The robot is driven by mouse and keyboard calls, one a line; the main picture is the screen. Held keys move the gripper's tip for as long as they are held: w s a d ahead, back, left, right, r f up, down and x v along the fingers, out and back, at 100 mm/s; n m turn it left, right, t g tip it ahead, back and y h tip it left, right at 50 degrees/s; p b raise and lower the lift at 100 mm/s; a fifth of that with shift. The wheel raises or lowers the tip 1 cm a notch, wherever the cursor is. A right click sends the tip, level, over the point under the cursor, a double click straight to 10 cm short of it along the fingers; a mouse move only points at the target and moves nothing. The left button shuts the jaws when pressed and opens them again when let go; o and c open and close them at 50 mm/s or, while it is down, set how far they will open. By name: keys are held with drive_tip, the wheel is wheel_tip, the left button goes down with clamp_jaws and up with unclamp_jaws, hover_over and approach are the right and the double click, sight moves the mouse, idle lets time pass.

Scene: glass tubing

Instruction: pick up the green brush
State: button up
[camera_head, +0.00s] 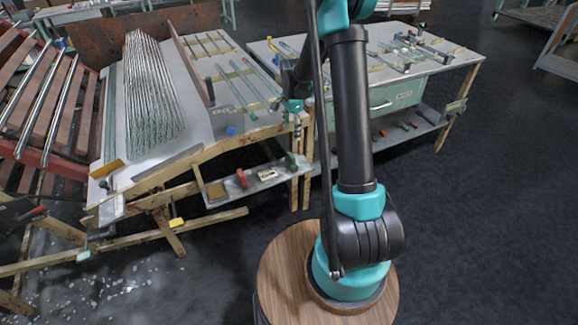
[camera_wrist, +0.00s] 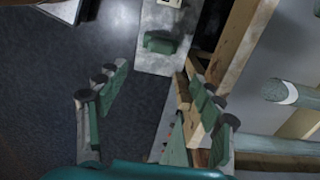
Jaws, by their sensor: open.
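The green brush (camera_wrist: 165,42) lies on a grey shelf (camera_wrist: 157,17) in the wrist view, near the shelf's end. It appears as a small dark green block and also shows in the head view (camera_head: 291,161), at the right end of the low shelf. My gripper (camera_wrist: 155,76) is open, with its two fingers spread and nothing between them. The brush shows ahead of the fingertips, between their lines and nearer the right finger, apart from both. In the head view the fingers are too small to make out clearly by the bench corner.
Wooden bench legs and beams (camera_wrist: 245,40) stand close to the right finger. A red-handled item (camera_head: 241,179) and a small cream box (camera_head: 267,174) share the low shelf. Glass tubes (camera_head: 152,95) fill the bench above. A second bench (camera_head: 440,62) stands right. Dark floor is clear left in the wrist view.

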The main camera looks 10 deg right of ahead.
sight(291, 155)
wheel_tip(291, 155, down, 14)
drive_tip(key=shift+f, duration=0.1)
idle(0.5)
drive_tip(key=c, duration=1.3)
wheel_tip(291, 155, up, 20)
drive_tip(key=shift+r, duration=0.1)
